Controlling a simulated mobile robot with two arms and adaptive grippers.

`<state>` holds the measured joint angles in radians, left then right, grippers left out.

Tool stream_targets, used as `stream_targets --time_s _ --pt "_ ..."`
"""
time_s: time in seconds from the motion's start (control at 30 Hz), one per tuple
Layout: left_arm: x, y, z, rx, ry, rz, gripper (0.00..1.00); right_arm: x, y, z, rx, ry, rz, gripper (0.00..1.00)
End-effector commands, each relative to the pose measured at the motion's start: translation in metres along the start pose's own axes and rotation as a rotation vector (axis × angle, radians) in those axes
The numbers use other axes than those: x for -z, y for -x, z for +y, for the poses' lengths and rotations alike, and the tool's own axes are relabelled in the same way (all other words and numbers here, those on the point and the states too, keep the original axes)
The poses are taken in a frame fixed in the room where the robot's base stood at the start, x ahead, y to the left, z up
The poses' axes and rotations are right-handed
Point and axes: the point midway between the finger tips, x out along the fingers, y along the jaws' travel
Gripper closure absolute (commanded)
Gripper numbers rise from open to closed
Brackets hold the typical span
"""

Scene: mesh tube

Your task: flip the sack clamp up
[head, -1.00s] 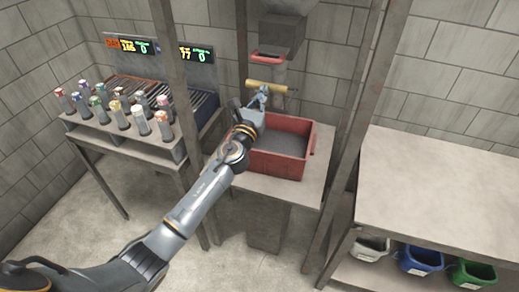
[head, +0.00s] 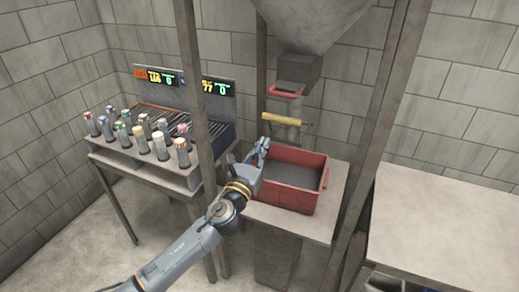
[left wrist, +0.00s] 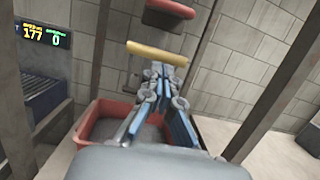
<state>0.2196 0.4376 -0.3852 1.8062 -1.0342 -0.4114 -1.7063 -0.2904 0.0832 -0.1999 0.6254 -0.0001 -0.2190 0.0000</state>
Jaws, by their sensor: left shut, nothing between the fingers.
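A yellow bar (head: 281,118), which looks like the sack clamp's handle, lies across the spout below the hopper. It is nearly level, and it also shows in the left wrist view (left wrist: 157,53). My left gripper (head: 263,145) is below and to the left of the bar, apart from it in the head view, over the red bin's left back corner. In the left wrist view its blue-grey fingers (left wrist: 159,72) are shut and empty, pointing toward the bar, whose far mount they partly hide. My right gripper is not in view.
A red handle (head: 286,91) sits above the bar, under the grey hopper (head: 310,25). A red bin (head: 285,202) of dark material stands below. Steel posts (head: 368,130) flank the station. A rack of capped tubes (head: 157,148) is at left; a bare table (head: 450,235) is at right.

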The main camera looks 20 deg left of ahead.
Motion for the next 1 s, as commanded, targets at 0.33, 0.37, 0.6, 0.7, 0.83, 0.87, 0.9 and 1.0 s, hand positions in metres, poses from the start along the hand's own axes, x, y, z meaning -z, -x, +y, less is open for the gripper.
stream_targets --time_s 0.33,0.37,0.6,0.7,0.83,0.87,0.9,1.0 --pt "-0.009 0.019 0.000 0.001 0.000 0.001 1.00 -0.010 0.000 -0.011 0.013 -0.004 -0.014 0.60" --pt "-0.009 0.019 0.000 0.001 0.000 0.001 1.00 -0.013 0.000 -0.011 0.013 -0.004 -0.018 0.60" --pt "-0.009 0.019 0.000 0.000 0.000 0.001 1.00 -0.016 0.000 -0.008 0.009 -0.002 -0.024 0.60" --pt "-0.009 0.019 0.000 0.000 0.001 0.001 1.00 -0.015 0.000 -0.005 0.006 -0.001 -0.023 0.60" --pt "0.004 0.020 0.002 -0.006 0.032 0.025 1.00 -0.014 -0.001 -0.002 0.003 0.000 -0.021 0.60" --pt "0.013 0.021 0.004 -0.011 0.053 0.042 1.00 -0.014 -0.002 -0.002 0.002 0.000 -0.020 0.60" --pt "0.029 0.023 0.006 -0.021 0.094 0.072 1.00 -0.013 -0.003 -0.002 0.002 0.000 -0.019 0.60" --pt "0.087 0.034 0.016 -0.064 0.250 0.180 1.00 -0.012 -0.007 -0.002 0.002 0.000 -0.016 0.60"
